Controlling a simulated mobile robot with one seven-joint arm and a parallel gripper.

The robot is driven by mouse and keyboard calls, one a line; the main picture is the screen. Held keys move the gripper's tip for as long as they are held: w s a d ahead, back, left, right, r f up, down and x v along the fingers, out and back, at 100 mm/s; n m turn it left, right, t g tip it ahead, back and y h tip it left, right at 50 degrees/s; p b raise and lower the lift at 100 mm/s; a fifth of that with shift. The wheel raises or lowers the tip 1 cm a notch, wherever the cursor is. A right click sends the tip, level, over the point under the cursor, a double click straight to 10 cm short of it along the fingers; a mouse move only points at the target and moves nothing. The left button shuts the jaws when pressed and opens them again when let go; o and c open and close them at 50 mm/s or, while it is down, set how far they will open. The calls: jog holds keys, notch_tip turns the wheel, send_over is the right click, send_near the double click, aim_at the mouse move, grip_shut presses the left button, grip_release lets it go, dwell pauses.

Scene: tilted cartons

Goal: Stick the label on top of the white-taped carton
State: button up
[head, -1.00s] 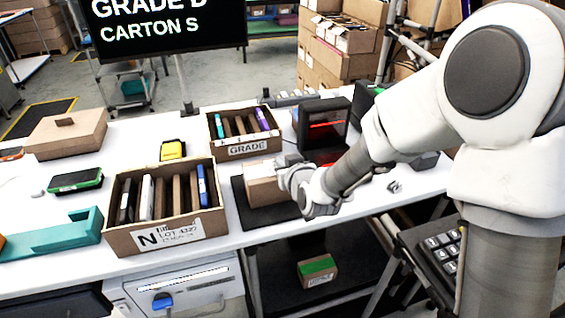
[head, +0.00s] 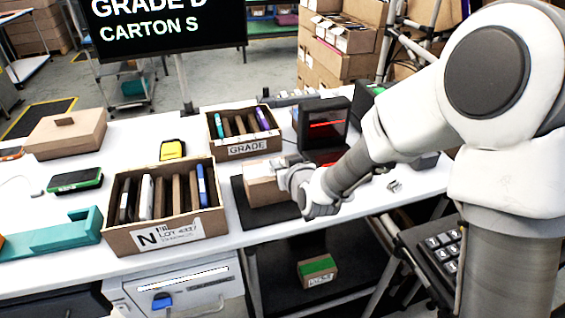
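A small brown carton (head: 262,188) sits on a black mat (head: 240,201) near the front edge of the white table. Its top looks pale, and I cannot make out for sure whether that is white tape. My gripper (head: 287,172) is at the right end of this carton, close against its upper right side. The wrist hides that end of the carton, and the fingers are too small and covered to show whether they are open or shut. I cannot make out a loose label. Another carton (head: 318,280) with a green top stands on the shelf below.
An open box of several slim items (head: 168,241) stands left of the mat, and a smaller box marked GRADE (head: 247,148) behind it. A dark device with a red light (head: 322,122) stands behind my wrist. A closed carton (head: 66,135) lies far left.

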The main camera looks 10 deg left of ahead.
jog(key=b+v, duration=0.8)
jog(key=v, duration=0.9)
notch_tip(320, 180, up, 6)
jog(key=p, duration=0.5)
jog(key=shift+s+p, duration=0.15)
jog(key=shift+p, duration=0.25)
jog(key=shift+d, duration=0.1)
